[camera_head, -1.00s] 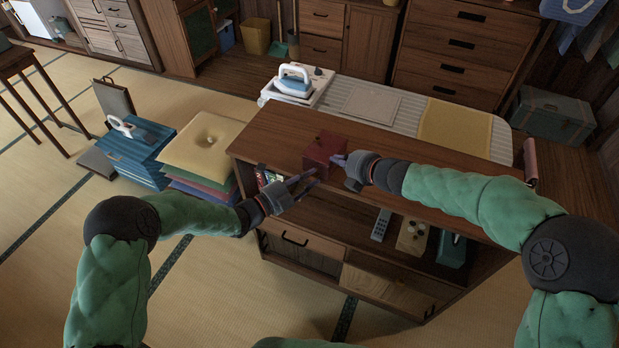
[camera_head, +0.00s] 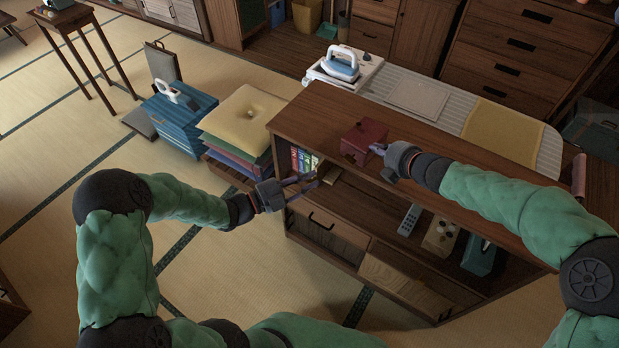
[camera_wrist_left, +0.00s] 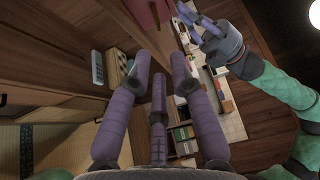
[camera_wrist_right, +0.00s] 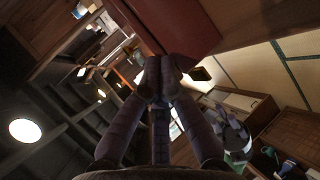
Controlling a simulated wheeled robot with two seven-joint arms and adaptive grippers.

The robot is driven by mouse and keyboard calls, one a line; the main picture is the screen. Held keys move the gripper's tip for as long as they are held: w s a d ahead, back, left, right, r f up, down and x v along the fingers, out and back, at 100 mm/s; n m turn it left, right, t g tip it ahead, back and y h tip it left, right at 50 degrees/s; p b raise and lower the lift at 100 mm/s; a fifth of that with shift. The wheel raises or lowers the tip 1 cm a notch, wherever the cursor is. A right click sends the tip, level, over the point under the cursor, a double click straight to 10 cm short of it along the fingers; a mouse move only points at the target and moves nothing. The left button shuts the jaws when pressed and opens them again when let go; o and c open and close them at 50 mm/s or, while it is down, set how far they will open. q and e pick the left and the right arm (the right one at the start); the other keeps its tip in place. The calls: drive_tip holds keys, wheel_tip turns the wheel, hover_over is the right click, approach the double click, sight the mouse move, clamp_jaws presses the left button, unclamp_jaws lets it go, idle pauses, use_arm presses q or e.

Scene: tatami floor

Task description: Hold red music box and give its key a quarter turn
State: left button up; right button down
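The red music box (camera_head: 363,138) sits on top of the wooden cabinet, near its left end. Its red side also shows close up in the right wrist view (camera_wrist_right: 188,25). I cannot make out its key for sure. My right gripper (camera_head: 378,149) is at the box's right side, fingertips against or very near it. Its fingers (camera_wrist_right: 160,70) are together in the right wrist view; whether anything thin is between them is hidden. My left gripper (camera_head: 312,185) is open and empty, in front of the cabinet's left end, below and apart from the box. Its fingertips (camera_wrist_left: 160,68) are spread in the left wrist view.
The cabinet top (camera_head: 450,155) is clear to the right of the box. Its open shelf holds books (camera_head: 305,160), a remote (camera_head: 410,219) and other items. Stacked cushions (camera_head: 245,115) stand left of the cabinet. An ironing board with an iron (camera_head: 341,67) is behind.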

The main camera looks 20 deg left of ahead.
sight(350, 160)
use_arm(q)
drive_tip(key=w+d+m+g+y, duration=0.1)
drive_tip(key=w+d+m, duration=0.2)
drive_tip(key=w+d, duration=0.5)
drive_tip(key=shift+w+d, duration=0.3)
drive_tip(key=shift+d, duration=0.1)
idle(0.5)
drive_tip(key=shift+r, duration=0.1)
clamp_jaws()
